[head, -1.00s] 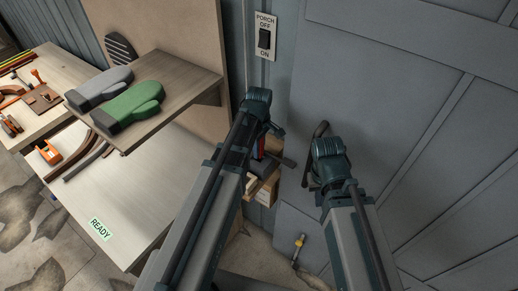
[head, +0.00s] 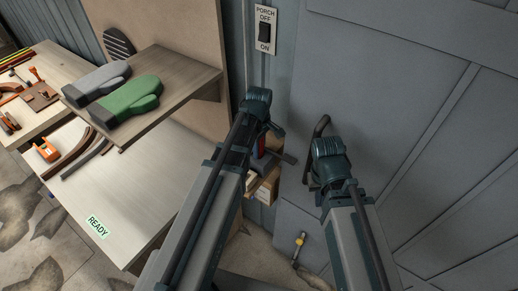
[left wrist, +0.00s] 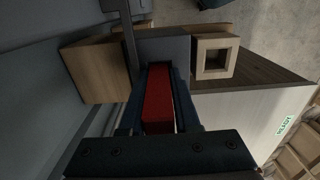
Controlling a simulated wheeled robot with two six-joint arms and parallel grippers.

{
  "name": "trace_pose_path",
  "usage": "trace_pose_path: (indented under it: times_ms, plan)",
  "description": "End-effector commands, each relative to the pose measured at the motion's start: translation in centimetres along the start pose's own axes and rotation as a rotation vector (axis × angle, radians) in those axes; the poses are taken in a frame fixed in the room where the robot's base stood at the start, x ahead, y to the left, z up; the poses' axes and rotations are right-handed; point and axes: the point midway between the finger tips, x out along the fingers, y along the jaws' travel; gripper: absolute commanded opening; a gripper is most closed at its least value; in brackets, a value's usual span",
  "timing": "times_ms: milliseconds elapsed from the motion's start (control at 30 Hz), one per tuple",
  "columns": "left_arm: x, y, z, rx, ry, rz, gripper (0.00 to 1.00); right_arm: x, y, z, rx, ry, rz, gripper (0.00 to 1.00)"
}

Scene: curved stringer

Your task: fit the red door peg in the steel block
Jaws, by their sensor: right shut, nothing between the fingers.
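My left gripper (left wrist: 158,98) is shut on the red door peg (left wrist: 158,105) in the left wrist view. A little of the peg's red also shows beside my left gripper (head: 268,152) in the head view. A plain grey block (left wrist: 170,46) lies just beyond the peg's far end; I cannot tell whether they touch. Right of it is a pale square block (left wrist: 215,58) with a square hole. I cannot tell which is the steel block. My right gripper (head: 318,184) is shut and empty beside a dark door handle (head: 322,124), its fingers mostly hidden by the wrist.
A grey panelled door (head: 400,110) fills the right side. A porch switch (head: 265,30) is on the wall. Mitts (head: 130,97) lie on a shelf at left, above a pale bench (head: 135,180) with a READY label. A wooden block (left wrist: 95,70) is near the peg.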

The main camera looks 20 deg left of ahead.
Motion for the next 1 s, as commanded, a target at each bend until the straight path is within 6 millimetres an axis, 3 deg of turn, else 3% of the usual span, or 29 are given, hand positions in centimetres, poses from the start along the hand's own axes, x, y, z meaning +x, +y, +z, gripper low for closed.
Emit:
trace_pose_path:
  times_ms: [33, 133, 667, 1000]
  plan:
    - [0.0, 0.0, 0.0, 0.0, -0.001, 0.0, 0.45, 0.0, 0.0, 0.0, 0.0, 0.0, 0.0, 0.0]
    - [0.0, 0.0, 0.0, 0.0, -0.001, 0.001, 0.62, 0.0, 0.0, 0.0, 0.0, 0.0, 0.0, 0.0]
    - [-0.2, 0.3, 0.0, 0.0, -0.001, 0.006, 0.62, -0.2, 0.0, 0.0, -0.002, 0.0, 0.0, 0.0]
    - [-2.9, 0.3, 0.0, 0.0, -0.001, 0.005, 0.62, -2.9, 0.3, 0.2, 0.001, 0.0, 0.0, 0.0]
